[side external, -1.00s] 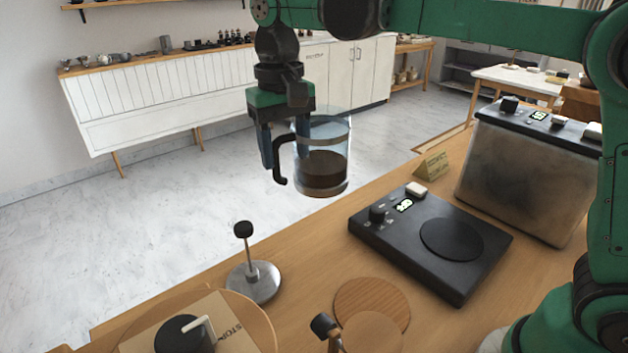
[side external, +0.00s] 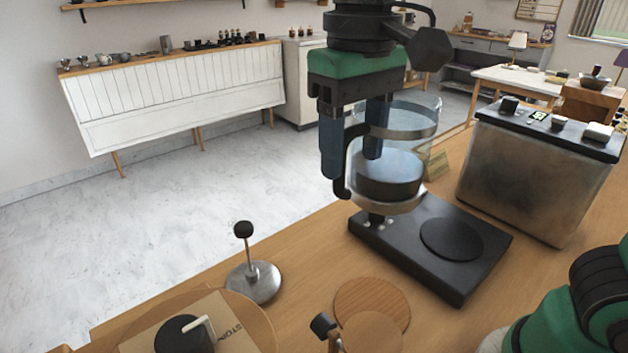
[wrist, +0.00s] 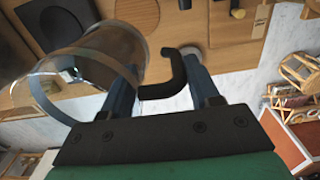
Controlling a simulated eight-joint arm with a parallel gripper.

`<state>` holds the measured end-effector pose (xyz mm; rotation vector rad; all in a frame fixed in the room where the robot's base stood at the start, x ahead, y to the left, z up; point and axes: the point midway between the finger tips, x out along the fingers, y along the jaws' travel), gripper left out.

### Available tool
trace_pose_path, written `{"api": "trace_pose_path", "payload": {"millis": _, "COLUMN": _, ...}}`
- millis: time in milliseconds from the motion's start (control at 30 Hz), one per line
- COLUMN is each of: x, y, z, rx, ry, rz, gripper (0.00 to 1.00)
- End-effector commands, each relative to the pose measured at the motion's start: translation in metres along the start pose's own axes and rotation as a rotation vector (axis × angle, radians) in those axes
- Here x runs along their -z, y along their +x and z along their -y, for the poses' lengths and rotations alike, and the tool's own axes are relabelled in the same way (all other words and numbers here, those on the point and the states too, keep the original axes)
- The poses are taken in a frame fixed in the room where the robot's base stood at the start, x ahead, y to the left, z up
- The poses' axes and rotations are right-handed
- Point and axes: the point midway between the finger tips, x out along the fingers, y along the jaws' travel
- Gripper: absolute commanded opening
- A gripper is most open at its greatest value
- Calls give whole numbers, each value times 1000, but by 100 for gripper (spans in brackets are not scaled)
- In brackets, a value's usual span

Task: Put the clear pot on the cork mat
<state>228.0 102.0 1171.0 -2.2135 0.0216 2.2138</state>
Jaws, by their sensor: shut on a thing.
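The clear pot (side external: 408,160) is a glass jug with a black handle and dark contents. My gripper (side external: 352,158) is shut on its handle and holds it upright in the air, in front of the back left part of the black scale. In the wrist view, the pot (wrist: 95,55) is left of my gripper (wrist: 162,85), with the black handle between the fingers. A round brown mat (side external: 365,296), which looks like the cork mat, lies flat on the counter at front centre, below and apart from the pot. Another round wooden piece partly covers it.
The black scale (side external: 475,274) stands right of the mat, with a steel machine (side external: 520,185) behind it. A metal tamper-like tool (side external: 255,283) stands upright to the left. A black-knobbed tool (side external: 324,326) stands by the mat's front left edge. A round board (side external: 262,325) is at front left.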

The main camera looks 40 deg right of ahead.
Motion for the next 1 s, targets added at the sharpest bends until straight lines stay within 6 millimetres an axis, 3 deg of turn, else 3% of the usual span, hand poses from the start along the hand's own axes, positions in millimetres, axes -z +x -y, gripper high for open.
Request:
{"api": "trace_pose_path", "payload": {"millis": 233, "x": -14, "y": 19, "z": -1, "rx": 2, "ry": -14, "rz": 0, "gripper": 0}}
{"api": "trace_pose_path", "payload": {"millis": 700, "x": -13, "y": 128, "z": -1, "rx": 2, "ry": -13, "rz": 0, "gripper": 0}}
{"api": "trace_pose_path", "payload": {"millis": 1000, "x": -13, "y": 162, "z": 0, "rx": 2, "ry": -13, "rz": 0, "gripper": 0}}
